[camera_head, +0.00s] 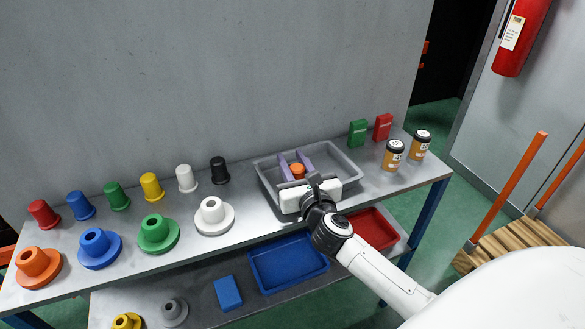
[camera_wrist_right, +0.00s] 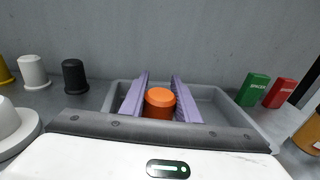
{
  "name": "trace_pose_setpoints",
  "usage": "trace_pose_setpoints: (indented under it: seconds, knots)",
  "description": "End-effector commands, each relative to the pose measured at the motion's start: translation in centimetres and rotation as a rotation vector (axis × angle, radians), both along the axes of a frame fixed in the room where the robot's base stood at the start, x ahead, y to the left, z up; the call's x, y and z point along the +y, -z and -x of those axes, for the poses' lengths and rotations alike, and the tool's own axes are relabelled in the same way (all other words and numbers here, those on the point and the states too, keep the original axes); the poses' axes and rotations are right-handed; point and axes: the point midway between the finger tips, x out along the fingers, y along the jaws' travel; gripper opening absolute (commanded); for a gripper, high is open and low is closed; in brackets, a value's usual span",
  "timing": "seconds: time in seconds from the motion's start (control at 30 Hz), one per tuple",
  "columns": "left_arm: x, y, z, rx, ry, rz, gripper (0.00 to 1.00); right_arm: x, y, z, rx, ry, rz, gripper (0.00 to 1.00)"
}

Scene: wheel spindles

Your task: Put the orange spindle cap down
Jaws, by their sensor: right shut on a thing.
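The orange spindle cap (camera_head: 297,171) is between the two purple fingers of my right gripper (camera_head: 294,162), which is shut on it. In the right wrist view the orange cap (camera_wrist_right: 160,103) stands upright with a finger on each side. The cap is over or inside the grey tray (camera_head: 350,169) at the right part of the table; I cannot tell whether its base touches the tray floor. The gripper body hides the cap's lower part and the tray's front. My left gripper is not in view.
Red, blue, green, yellow, white and black (camera_head: 219,170) caps stand in a row along the wall. Flanged spindles, among them a white one (camera_head: 213,215), stand in front. Two orange jars (camera_head: 394,155) and green and red (camera_head: 383,127) boxes are right of the tray. Bins sit on the lower shelf.

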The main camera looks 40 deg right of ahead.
Motion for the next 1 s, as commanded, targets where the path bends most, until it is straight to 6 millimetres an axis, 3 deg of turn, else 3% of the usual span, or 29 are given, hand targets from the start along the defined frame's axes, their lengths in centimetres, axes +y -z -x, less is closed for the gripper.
trace_pose_setpoints:
  seconds: [0.1,0.47,0.5,0.6,1.0]
  knots:
    - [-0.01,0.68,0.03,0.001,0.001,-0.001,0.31,-0.01,1.37,0.0,0.0,0.0,0.0,0.07]
    - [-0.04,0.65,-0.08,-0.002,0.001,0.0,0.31,-0.01,1.61,0.0,-0.001,0.0,0.0,0.07]
    - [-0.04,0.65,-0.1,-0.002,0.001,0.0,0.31,-0.01,1.65,0.0,-0.001,0.0,0.0,0.3]
    - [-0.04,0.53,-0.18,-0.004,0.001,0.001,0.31,-0.01,1.56,0.0,-0.001,0.0,0.0,0.47]
    - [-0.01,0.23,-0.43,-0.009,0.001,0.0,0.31,0.17,1.32,0.39,0.0,-0.002,0.001,0.48]
